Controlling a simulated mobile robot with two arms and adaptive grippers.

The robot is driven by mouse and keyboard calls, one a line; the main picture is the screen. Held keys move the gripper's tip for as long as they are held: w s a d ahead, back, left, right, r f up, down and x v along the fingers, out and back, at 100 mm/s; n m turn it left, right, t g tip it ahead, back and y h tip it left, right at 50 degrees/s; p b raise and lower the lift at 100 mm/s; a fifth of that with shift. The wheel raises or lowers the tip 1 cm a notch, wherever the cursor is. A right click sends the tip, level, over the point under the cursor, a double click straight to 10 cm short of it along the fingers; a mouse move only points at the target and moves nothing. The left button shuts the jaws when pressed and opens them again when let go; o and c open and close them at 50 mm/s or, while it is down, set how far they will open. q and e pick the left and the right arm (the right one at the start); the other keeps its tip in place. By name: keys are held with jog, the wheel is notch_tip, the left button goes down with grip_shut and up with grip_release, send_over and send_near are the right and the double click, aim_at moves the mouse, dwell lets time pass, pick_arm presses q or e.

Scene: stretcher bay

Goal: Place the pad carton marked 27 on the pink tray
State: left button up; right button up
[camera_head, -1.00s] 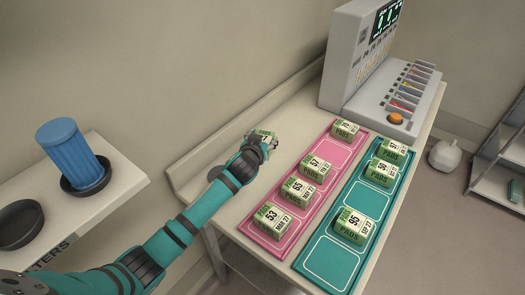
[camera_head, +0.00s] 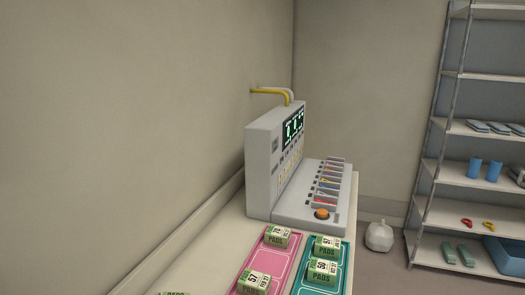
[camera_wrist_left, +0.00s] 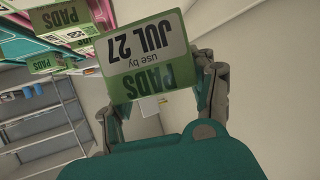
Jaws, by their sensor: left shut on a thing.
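My left gripper (camera_wrist_left: 160,75) is shut on a green and white pad carton (camera_wrist_left: 150,52). In the wrist view its label appears upside down and reads "PADS, use by JUL 27"; no other number shows on that face. At the bottom edge of the head view a sliver of a green carton top (camera_head: 175,293) shows, probably the held one, left of the pink tray. The pink tray (camera_head: 268,259) lies on the counter with cartons (camera_head: 277,237) on it; its near part is cut off. My right gripper is not in view.
A teal tray (camera_head: 303,286) with cartons (camera_head: 322,271) lies right of the pink one. A grey console (camera_head: 262,175) with an orange button stands behind both trays. A wall (camera_head: 120,140) runs along the left. A shelf rack (camera_head: 460,185) and a white jug (camera_head: 379,236) stand at the right.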

pick_arm(q)
jog(key=v, duration=0.4)
jog(key=shift+s+f, duration=0.1)
jog(key=shift+f, duration=0.1)
